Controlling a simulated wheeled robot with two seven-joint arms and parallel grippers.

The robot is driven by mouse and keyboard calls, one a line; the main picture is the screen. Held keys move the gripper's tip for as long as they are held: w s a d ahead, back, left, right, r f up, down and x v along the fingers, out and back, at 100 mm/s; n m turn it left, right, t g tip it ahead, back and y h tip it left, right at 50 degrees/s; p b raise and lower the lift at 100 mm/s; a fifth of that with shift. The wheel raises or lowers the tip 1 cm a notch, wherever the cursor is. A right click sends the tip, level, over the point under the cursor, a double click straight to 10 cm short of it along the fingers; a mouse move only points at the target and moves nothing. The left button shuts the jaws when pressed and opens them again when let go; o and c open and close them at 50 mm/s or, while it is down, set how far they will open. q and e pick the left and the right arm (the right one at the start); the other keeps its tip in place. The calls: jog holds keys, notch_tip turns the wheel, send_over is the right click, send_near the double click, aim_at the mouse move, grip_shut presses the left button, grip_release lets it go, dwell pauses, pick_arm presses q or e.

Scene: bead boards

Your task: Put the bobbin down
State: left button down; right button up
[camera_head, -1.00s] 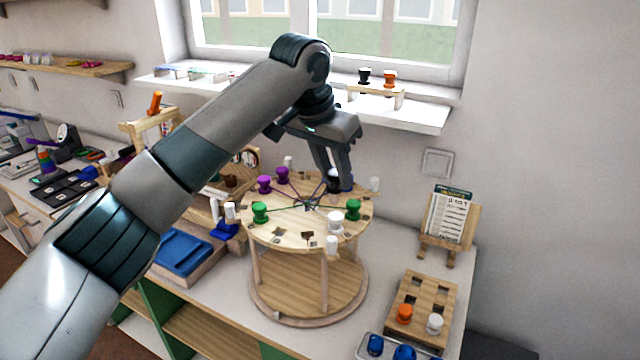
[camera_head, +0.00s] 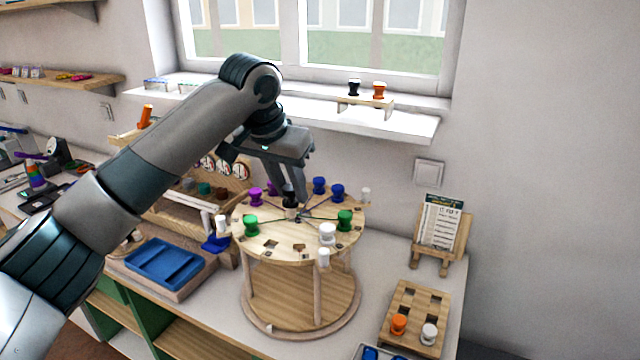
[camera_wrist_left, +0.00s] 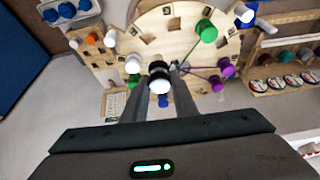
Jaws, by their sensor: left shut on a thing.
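My left gripper (camera_head: 290,196) is shut on a black bobbin (camera_head: 289,190) with a white end. The bobbin (camera_wrist_left: 159,72) shows between the fingertips in the left wrist view. It is over the round wooden board (camera_head: 275,252), near its centre; I cannot tell whether it touches the board. On the board stand green bobbins (camera_head: 251,225) (camera_head: 344,220), blue bobbins (camera_head: 319,185) (camera_head: 337,192), a purple bobbin (camera_head: 255,196) and a white bobbin (camera_head: 327,234). Dark threads run across its middle. My right gripper is not in view.
White pegs (camera_head: 323,258) stand at the board's rim. A wooden holder (camera_head: 412,305) with an orange and a white bobbin is at the right, below a card on an easel (camera_head: 438,225). A blue tray (camera_head: 165,262) lies left. A black and an orange bobbin stand on the sill rack (camera_head: 365,103).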

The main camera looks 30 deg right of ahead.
pick_arm(q)
jog(key=w+a+f+n+t+y, duration=0.1)
jog(key=a+f+n, duration=0.25)
jog(key=a, duration=0.95)
jog(key=w+a+f+n+y, duration=0.1)
jog(key=a+f+n, duration=0.3)
jog(key=a, duration=0.8)
jog(key=s+a+f+n, duration=0.1)
jog(key=s+a+f, duration=0.3)
jog(key=a, duration=0.5)
jog(key=s+a+f+n+y, duration=0.1)
jog(key=s+a+f, duration=0.4)
jog(key=a, duration=0.5)
jog(key=shift+s+n+t+y, duration=0.35)
jog(key=shift+s+n, duration=0.3)
jog(key=shift+s, duration=0.5)
jog(key=shift+w, duration=0.1)
